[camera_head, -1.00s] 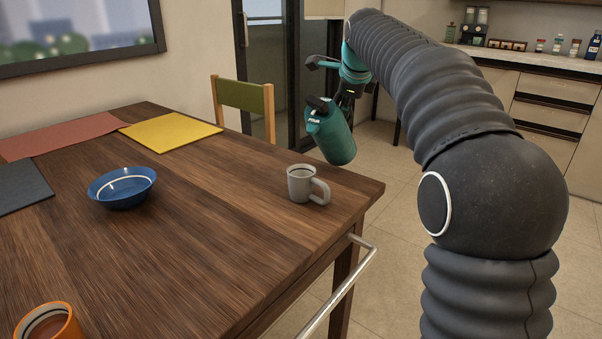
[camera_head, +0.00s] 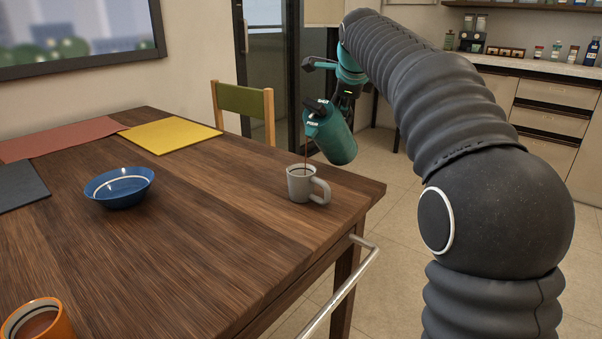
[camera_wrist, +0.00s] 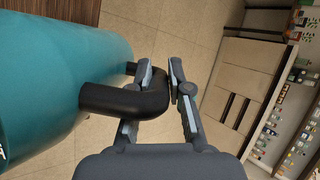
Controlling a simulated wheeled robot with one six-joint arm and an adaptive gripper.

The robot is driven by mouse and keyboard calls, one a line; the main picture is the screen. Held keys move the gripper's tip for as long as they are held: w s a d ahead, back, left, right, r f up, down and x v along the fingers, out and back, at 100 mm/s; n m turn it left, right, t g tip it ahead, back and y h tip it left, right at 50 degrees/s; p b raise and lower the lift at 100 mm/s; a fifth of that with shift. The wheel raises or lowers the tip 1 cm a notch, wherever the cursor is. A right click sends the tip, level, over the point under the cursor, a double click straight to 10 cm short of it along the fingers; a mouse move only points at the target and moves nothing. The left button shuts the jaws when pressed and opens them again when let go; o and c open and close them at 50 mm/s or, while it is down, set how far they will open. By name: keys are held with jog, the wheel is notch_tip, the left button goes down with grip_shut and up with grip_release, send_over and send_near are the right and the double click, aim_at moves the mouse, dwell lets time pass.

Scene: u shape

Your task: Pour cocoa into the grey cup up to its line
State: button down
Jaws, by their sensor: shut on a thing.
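The grey cup (camera_head: 302,184) stands upright on the wooden table near its right corner, handle to the right. A teal jug (camera_head: 331,136) is tilted above and to the right of the cup, its spout toward the cup. A thin brown stream (camera_head: 306,157) runs from the spout down into the cup. The cup's fill level and line are too small to tell. My gripper (camera_wrist: 160,82) is shut on the jug's black handle (camera_wrist: 126,101) in the wrist view. The teal jug body (camera_wrist: 60,80) fills the left of that view.
A blue bowl (camera_head: 120,188) with a white line and an orange cup (camera_head: 37,322) with brown contents stand on the table (camera_head: 190,240). Yellow (camera_head: 170,135), red and dark mats lie at the back left. A green-backed chair (camera_head: 243,101) is behind the table; a metal rail (camera_head: 345,285) runs along its right side.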

jog(key=shift+s+b, duration=0.1)
jog(key=shift+b, duration=0.55)
jog(key=shift+a+t+b, duration=0.1)
jog(key=shift+t+b, duration=0.2)
jog(key=shift+b, duration=0.05)
jog(key=shift+s+r+h+b, duration=0.1)
jog(key=shift+h+b, duration=0.2)
jog(key=shift+b, duration=0.25)
jog(key=shift+s+a+r+n+t+b, duration=0.25)
jog(key=shift+t+b, duration=0.45)
jog(key=shift+b, duration=0.7)
jog(key=shift+s+a+r+t+h+b, duration=0.1)
jog(key=shift+s+r+t+h+b, duration=0.15)
jog(key=shift+b, duration=0.3)
jog(key=shift+s+r+t+h+b, duration=0.1)
jog(key=shift+r+t+h+b, duration=0.05)
jog(key=shift+r+t+b, duration=0.3)
